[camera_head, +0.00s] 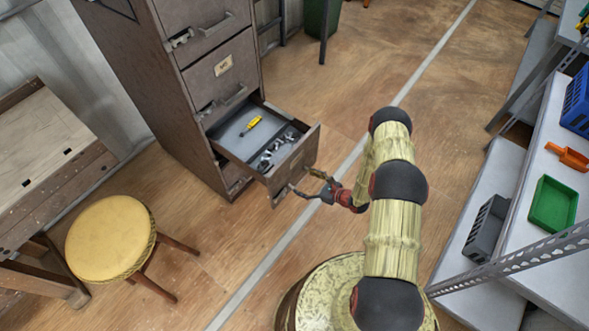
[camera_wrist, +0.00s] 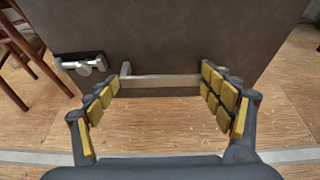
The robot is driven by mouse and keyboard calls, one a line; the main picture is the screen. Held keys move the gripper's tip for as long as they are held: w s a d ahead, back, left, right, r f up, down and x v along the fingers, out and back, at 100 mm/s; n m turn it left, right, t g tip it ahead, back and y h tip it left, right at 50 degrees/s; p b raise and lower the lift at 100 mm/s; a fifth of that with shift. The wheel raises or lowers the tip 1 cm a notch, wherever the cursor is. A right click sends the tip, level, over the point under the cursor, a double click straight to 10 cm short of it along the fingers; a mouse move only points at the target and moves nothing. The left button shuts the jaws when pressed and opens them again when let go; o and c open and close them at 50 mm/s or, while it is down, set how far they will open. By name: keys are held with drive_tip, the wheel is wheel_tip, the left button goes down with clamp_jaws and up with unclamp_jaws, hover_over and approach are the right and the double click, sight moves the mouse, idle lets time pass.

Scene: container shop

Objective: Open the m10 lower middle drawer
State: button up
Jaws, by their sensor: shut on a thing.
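The lower drawer (camera_head: 294,163) of the brown metal cabinet (camera_head: 180,115) stands pulled out, below a labelled drawer (camera_head: 222,72). Its inside shows in the head view, with a yellow screwdriver (camera_head: 251,125) and several small metal parts (camera_head: 272,152). My gripper (camera_head: 306,183) is at the front of this drawer. The label of the open drawer is not readable.
A round yellow stool (camera_head: 108,238) and a wooden bench (camera_head: 45,150) stand left of the cabinet. At right is a metal shelf (camera_head: 555,255) with a green tray (camera_head: 552,205) and a dark crate (camera_head: 486,228). The floor (camera_head: 330,95) beyond the drawer is clear.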

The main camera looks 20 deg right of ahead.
drive_tip(key=shift+s+d+r, duration=0.1)
drive_tip(key=shift+s+d, duration=0.15)
drive_tip(key=shift+d, duration=0.45)
drive_tip(key=shift+s+d, duration=0.25)
drive_tip(key=shift+d, duration=0.45)
drive_tip(key=o, duration=1.6)
drive_tip(key=shift+w+d, duration=0.1)
drive_tip(key=shift+c, duration=0.2)
drive_tip(key=shift+o, duration=0.8)
drive_tip(key=shift+s+a, duration=0.2)
drive_tip(key=shift+a, duration=0.05)
drive_tip(key=shift+s, duration=0.1)
drive_tip(key=v, duration=1.1)
drive_tip(key=shift+s+d, duration=0.2)
drive_tip(key=shift+s, duration=0.2)
